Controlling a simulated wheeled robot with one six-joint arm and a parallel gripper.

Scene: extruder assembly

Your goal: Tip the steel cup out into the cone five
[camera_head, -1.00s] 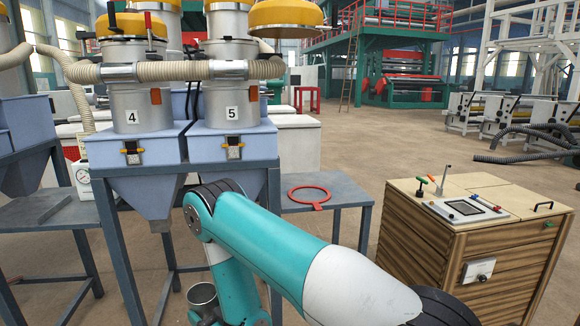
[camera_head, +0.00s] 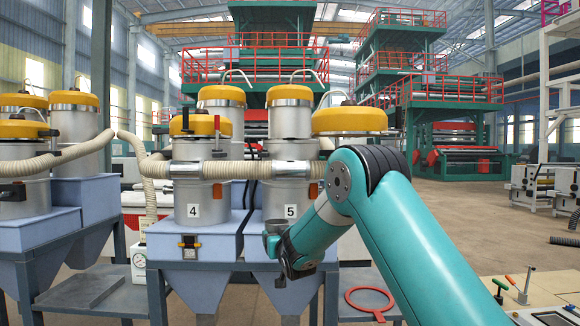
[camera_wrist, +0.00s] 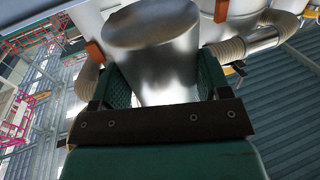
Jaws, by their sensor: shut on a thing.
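The steel cup (camera_wrist: 152,45) is between the two green finger pads of my gripper (camera_wrist: 155,88) in the wrist view, and the gripper is shut on it. In the head view the small grey cup (camera_head: 275,228) looks about upright at the end of my arm, in front of cone five (camera_head: 290,188) and close to its number plate. The inside of the cup cannot be seen. Cone five is a steel cylinder over a blue hopper, partly hidden by my arm. Its yellow lid (camera_head: 349,121) sits off to the right of the cylinder.
Cone four (camera_head: 195,190), with its yellow lid on, stands left of cone five. A ribbed hose (camera_head: 240,168) with steel couplings runs across both cylinders. A red ring (camera_head: 369,300) lies on the low side table.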

